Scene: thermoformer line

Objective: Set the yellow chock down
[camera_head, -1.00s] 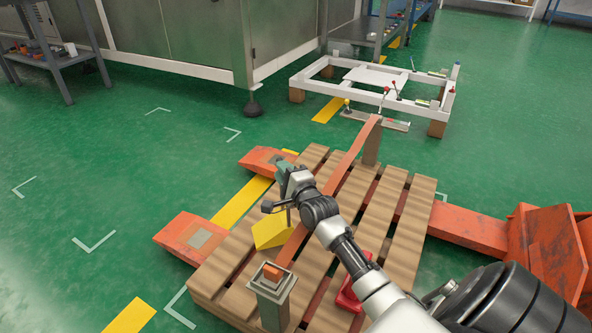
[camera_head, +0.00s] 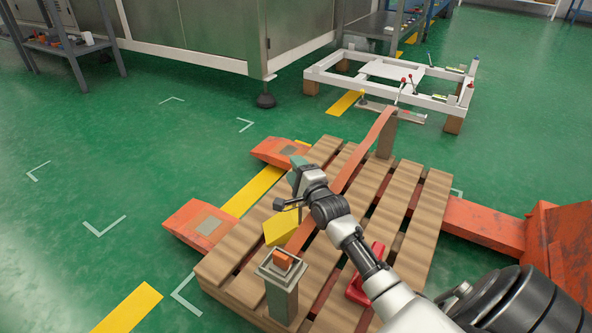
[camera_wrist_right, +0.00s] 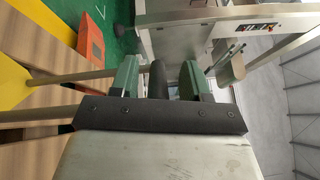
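The yellow chock (camera_head: 281,227) is a wedge over the near left part of the wooden pallet (camera_head: 235,259), beside the orange strap. It looks tilted; I cannot tell whether it touches the boards. My right gripper (camera_head: 297,168) is beyond and above it. In the right wrist view, yellow shows at the left edge (camera_wrist_right: 12,80), with pale rods running from it toward the gripper. My left gripper is out of view.
A grey post with an orange top (camera_head: 283,262) stands at the pallet's near corner. A red object (camera_head: 362,284) lies on the boards. Orange forks (camera_head: 200,222) stick out on the left. A white frame (camera_head: 390,72) stands behind.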

